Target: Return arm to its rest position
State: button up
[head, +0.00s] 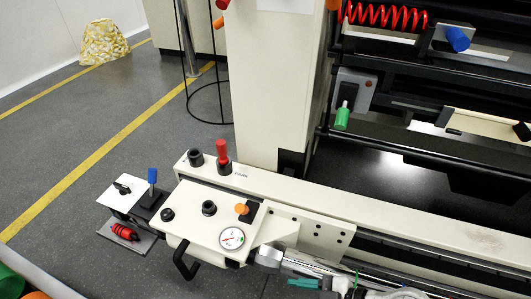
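I cannot make out my gripper anywhere in the head view. No fingers show, so its opening and anything it may hold are hidden from me. I see no part that I can surely call my arm.
A cream machine with a long bed (400,220) fills the right side. A black wire stand (208,103) and a yellow patterned bag (103,43) stand behind. Grey floor (75,115) is clear at left.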

jog(key=s+d+f+m+g+h, duration=0.1)
jog(key=s+d+f+m+h, duration=0.3)
jog(key=s+d+m+h, duration=0.45)
jog(key=s+d+f+m+g+h, duration=0.25)
jog(key=s+d+m, duration=0.45)
jog(key=d, duration=0.5)
notch_tip(320, 180, up, 31)
jog(key=w+m+p, duration=0.1)
jog(key=p, duration=3)
jog(key=shift+w+t+h, duration=0.15)
jog(key=shift+t+h, duration=0.2)
jog(key=shift+h, duration=0.05)
jog(key=shift+m, duration=0.25)
